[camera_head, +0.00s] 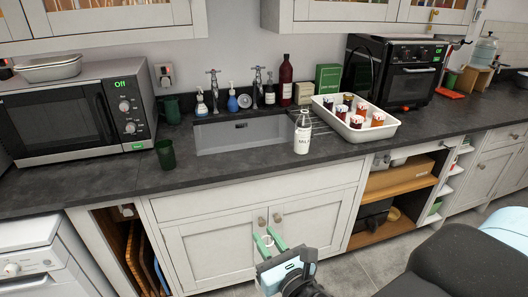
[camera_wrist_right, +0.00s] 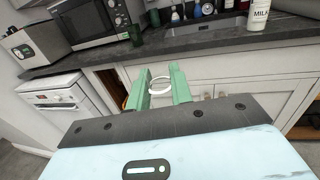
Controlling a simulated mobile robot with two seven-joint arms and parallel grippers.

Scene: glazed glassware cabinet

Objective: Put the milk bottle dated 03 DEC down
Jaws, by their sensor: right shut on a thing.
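A clear glass bottle of milk (camera_head: 303,134) with a label reading MILK stands upright on the dark worktop, at the front edge beside the sink. Its date is too small to read. Its lower part also shows at the top right of the right wrist view (camera_wrist_right: 260,16). My right gripper (camera_head: 266,240) is in front of the lower cabinet doors, below the worktop and apart from the bottle. In the right wrist view, its green fingers (camera_wrist_right: 160,86) are shut on a small white ring (camera_wrist_right: 160,79). My left gripper is not in view.
A white tray (camera_head: 391,131) of jars stands right of the bottle. The sink (camera_head: 240,136) is behind and left of it. A dark green cup (camera_head: 165,153) and a microwave (camera_head: 75,112) stand further left. The worktop left of the sink has bare room.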

